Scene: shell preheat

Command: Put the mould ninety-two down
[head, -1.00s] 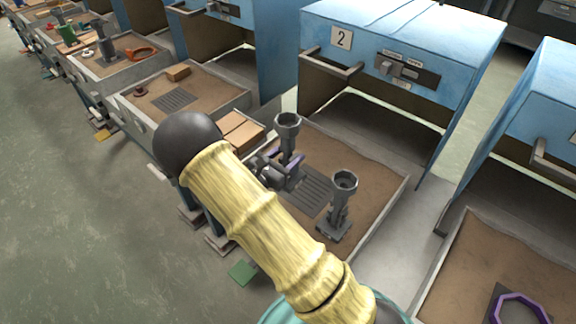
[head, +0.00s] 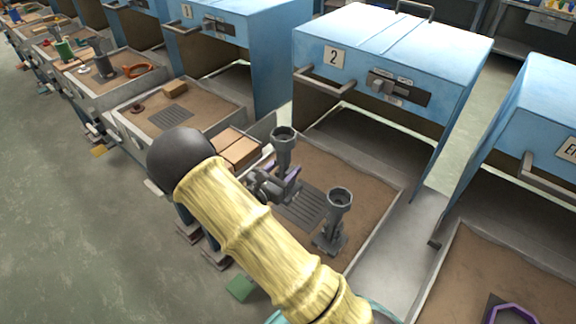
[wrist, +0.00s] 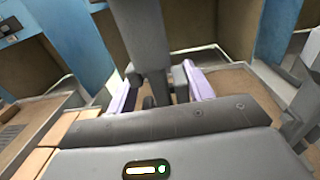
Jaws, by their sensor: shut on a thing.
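A grey post-shaped mould with a flared, cup-like top (head: 284,150) stands upright in my gripper (head: 281,184), over the sandy tray in front of the blue unit marked 2. The purple fingers are shut on it from both sides. In the wrist view the grey post (wrist: 142,35) rises between the purple fingers (wrist: 160,92). Its lower end is hidden, so I cannot tell whether it touches the tray. A second, similar grey piece (head: 337,215) stands on the tray to the right, apart from my gripper. No number is readable on either piece.
A dark slotted grate (head: 305,212) lies in the tray (head: 372,178) beside my gripper. Tan blocks (head: 238,150) lie to the left. Blue unit 2 (head: 400,50) stands open behind. Bare sand lies behind and right of the grate. A purple ring (head: 512,314) lies in the right-hand tray.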

